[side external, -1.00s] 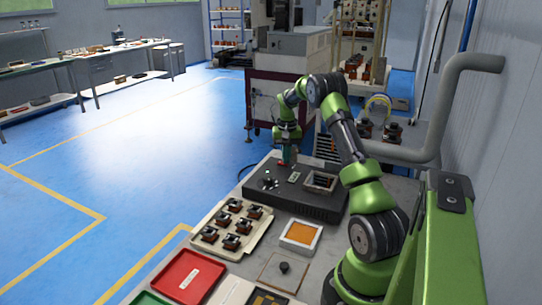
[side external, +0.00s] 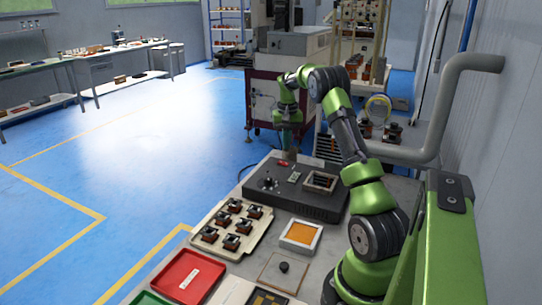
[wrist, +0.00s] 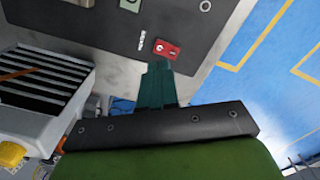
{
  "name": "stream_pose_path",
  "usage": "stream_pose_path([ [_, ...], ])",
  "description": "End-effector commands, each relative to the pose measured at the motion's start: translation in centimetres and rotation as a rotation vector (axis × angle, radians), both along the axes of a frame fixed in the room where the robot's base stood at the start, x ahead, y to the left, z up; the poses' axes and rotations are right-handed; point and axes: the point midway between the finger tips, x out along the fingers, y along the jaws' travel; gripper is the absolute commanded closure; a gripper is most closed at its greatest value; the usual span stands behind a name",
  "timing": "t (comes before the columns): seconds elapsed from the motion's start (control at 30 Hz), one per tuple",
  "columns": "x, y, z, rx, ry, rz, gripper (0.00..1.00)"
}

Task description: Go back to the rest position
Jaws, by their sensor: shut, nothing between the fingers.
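My gripper (side external: 287,152) hangs over the far end of the black control box (side external: 318,204) in the side external view. Its fingers are small there. In the wrist view my gripper (wrist: 157,72) shows dark green fingers close together, with nothing between them. A red switch (side external: 283,163) sits on the box just below the fingertips.
A tray of several dark coil parts (side external: 212,222), a red tray (side external: 168,284) and an orange-filled white tray (side external: 288,246) lie on the bench. A dark slatted unit (wrist: 40,78) is left of the fingers in the wrist view. A large pipe (side external: 440,110) stands at right.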

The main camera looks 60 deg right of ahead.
Motion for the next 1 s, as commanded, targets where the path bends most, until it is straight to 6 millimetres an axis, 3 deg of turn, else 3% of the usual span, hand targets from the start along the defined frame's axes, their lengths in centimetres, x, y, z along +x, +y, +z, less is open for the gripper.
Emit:
stream_pose_path([
  [0.2, 0.0, 0.0, 1.0, 0.001, 0.001, 0.0, 1.0],
  [0.53, 0.1, -0.2, 1.0, -0.01, -0.003, -0.009, 1.0],
  [0.67, -0.6, 0.8, -0.6, 0.005, -0.002, -0.03, 1.0],
  [0.77, -0.2, 3.7, 0.5, 0.002, -0.036, -0.017, 1.0],
  [1.0, 1.1, 15.5, 5.8, -0.024, -0.172, 0.104, 1.0],
])
